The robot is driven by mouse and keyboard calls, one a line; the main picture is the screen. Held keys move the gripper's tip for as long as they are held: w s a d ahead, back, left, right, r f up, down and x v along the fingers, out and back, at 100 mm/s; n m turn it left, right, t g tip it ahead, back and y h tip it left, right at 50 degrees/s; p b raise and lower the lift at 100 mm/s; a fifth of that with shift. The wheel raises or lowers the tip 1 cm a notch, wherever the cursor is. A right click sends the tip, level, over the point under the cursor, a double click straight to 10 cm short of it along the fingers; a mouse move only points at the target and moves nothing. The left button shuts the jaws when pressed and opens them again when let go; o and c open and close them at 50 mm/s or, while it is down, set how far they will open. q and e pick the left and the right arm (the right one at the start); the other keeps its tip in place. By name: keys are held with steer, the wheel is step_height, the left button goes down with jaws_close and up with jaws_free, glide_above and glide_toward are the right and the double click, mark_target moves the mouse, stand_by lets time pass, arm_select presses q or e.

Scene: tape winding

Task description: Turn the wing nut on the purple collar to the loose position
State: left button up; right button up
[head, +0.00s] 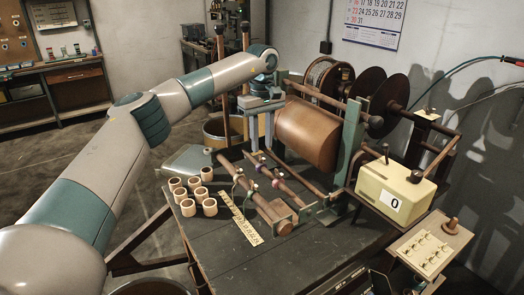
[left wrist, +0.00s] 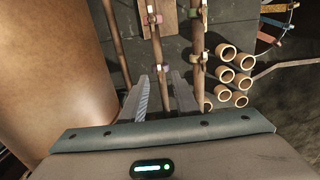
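A second small collar (head: 258,167) sits further back on that bar. My left gripper (head: 262,148) points down over the rear bar, behind the purple collar. Its two fingers are apart with nothing clearly held. In the left wrist view the open fingers (left wrist: 160,78) lie either side of the left bar (left wrist: 155,52). The wing nut's position is too small to read. My right gripper is out of view.
A large brown roll (head: 308,133) stands close right of my left gripper. Several cardboard cores (head: 192,190) and a yellow scale strip (head: 240,222) lie on the dark bench (head: 222,262). A cream box marked 0 (head: 394,190) stands at the right.

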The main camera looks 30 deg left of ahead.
mark_target(262, 157)
arm_select(q)
steer(key=shift+f, duration=2.1)
jaws_close()
